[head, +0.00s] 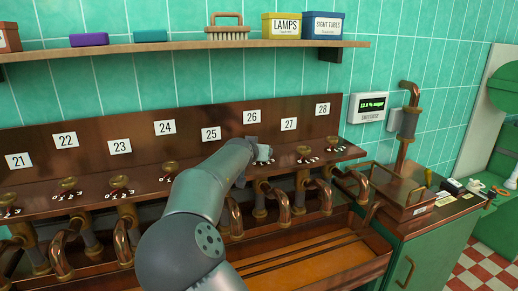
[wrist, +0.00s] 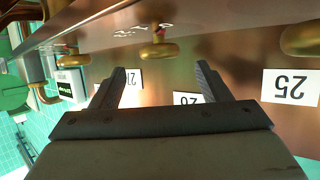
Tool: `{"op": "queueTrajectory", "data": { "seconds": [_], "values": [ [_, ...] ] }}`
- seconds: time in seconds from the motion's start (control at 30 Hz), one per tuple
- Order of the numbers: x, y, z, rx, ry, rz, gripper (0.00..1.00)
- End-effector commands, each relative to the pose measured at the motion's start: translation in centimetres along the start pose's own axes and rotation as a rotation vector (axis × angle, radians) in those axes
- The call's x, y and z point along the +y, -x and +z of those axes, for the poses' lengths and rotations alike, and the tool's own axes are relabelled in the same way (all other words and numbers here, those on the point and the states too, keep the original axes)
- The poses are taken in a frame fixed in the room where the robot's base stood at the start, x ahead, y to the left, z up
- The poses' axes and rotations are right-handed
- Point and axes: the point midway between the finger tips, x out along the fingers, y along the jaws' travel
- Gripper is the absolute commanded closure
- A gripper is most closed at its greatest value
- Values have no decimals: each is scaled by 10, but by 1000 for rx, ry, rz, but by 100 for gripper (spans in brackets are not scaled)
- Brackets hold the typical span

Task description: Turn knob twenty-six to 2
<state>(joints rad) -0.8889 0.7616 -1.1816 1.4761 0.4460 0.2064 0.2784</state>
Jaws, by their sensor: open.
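Knob twenty-six (wrist: 160,49) is a brass knob on the copper panel, at the top middle of the wrist view, which shows the panel upside down. A red mark and small white scale digits show at it, but I cannot read its setting. Its number plate (wrist: 187,98) is partly hidden below it. My gripper (wrist: 160,75) is open and empty, its two dark fingers apart on either side of the knob's line; I see no contact. In the head view my gripper (head: 262,153) is at the panel below the plate reading 26 (head: 251,117) and largely hides that knob.
Knob 27 (head: 304,152) and knob 28 (head: 332,142) stand close to the right; knob 24 (head: 170,168) is to the left. Copper pipes (head: 298,192) run below the panel. A wooden shelf (head: 180,46) with boxes and a brush hangs above.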

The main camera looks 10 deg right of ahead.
Motion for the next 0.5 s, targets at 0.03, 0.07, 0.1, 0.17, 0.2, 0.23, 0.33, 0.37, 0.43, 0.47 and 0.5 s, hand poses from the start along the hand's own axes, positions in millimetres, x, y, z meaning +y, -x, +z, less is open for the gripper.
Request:
{"op": "queueTrajectory", "data": {
  "seconds": [0.03, 0.07, 0.1, 0.17, 0.2, 0.23, 0.33, 0.37, 0.43, 0.47, 0.5],
  "values": [
    [2, -10, -2, 0, 0, 3, 30],
    [2, -16, -2, 0, 0, 3, 30],
    [2, -22, -1, -1, 0, 2, 30],
    [1, -30, -2, 0, 0, 2, 30],
    [1, -35, -1, 0, 0, 1, 30],
    [0, -38, -1, 0, 0, 1, 30],
    [0, -44, -1, 0, -1, 0, 30],
    [0, -45, 0, 0, -1, 0, 30],
    [0, -47, 0, 0, 0, -1, 30],
    [0, -47, 0, 0, 0, -1, 30],
    [0, -47, 0, 0, 0, -1, 30]
  ]
}}
